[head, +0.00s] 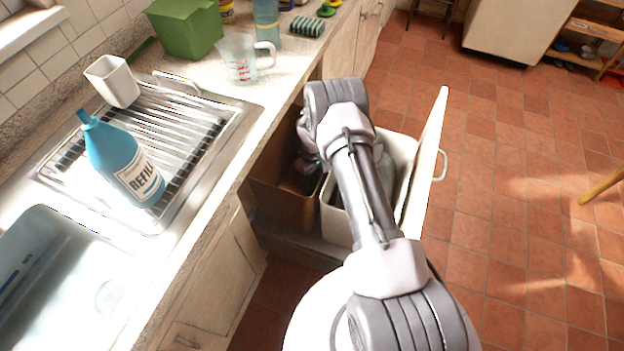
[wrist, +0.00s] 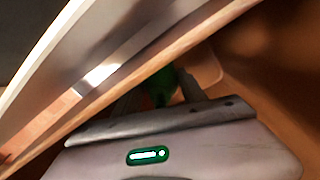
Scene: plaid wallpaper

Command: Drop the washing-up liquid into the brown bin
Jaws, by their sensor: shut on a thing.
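My gripper (wrist: 160,92) is shut on a green thing (wrist: 163,86), which looks like the washing-up liquid; only a small part of it shows between the fingers. In the head view my arm reaches into the open cupboard under the counter, and the fingers are hidden there. The brown bin (head: 284,206) stands in the cupboard, left of a white bin, partly hidden. In the wrist view a brown surface (wrist: 272,85) lies close around the fingers; I cannot tell how deep they are in the bin.
The white bin (head: 336,218) stands beside the brown bin, partly behind my arm. An open door panel (head: 428,160) rises to its right. A counter edge (head: 255,165) overhangs on the left. A blue REFILL bottle (head: 120,160) stands on the drainer.

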